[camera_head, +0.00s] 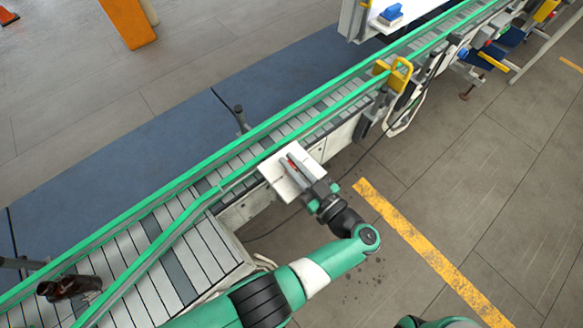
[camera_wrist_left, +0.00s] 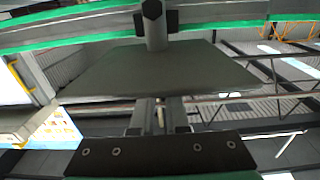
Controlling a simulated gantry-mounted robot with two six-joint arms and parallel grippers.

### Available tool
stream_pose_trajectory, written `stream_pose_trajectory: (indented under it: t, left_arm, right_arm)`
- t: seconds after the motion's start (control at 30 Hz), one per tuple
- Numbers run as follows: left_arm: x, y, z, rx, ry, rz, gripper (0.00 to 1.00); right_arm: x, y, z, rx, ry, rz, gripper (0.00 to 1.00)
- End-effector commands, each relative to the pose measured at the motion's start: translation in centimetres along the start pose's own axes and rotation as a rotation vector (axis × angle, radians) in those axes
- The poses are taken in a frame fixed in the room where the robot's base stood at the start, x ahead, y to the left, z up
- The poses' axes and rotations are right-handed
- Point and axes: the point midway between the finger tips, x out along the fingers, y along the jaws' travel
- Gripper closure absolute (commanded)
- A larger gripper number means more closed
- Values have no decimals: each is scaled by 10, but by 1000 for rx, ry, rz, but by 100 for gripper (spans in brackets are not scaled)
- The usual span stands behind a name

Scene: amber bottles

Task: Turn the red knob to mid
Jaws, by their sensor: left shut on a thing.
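A small red part, which looks like the red knob (camera_head: 291,163), shows at a white box (camera_head: 273,167) beside the conveyor in the head view. My left gripper (camera_head: 298,172) reaches over this box from the lower right, with its fingers at the red part. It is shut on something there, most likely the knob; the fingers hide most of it. The knob's setting cannot be read. In the left wrist view, a dark grey plate (camera_wrist_left: 155,72) covers the area beyond the fingers (camera_wrist_left: 160,115), and no red shows. My right gripper is not in view.
The conveyor (camera_head: 200,240) with green rails runs diagonally past the box. A yellow bracket (camera_head: 400,74) and cables are farther along. The floor right of the box is open, with a yellow line (camera_head: 425,245).

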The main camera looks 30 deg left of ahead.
Motion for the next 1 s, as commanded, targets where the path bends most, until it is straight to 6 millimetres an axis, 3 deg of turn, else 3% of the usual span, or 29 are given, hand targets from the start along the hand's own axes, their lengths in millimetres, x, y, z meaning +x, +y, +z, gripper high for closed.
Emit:
stream_pose_trajectory:
  t: [0.4,0.43,0.6,1.0]
  left_arm:
    - [0,0,-4,-4,3,-10,100]
    - [0,0,-4,-4,3,-10,86]
    - [0,0,-3,-3,1,-10,57]
    - [-3,-1,-1,-1,0,-12,57]
  right_arm:
    - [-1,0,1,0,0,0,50]
    - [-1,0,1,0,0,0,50]
    - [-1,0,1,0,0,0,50]
    - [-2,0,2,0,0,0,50]
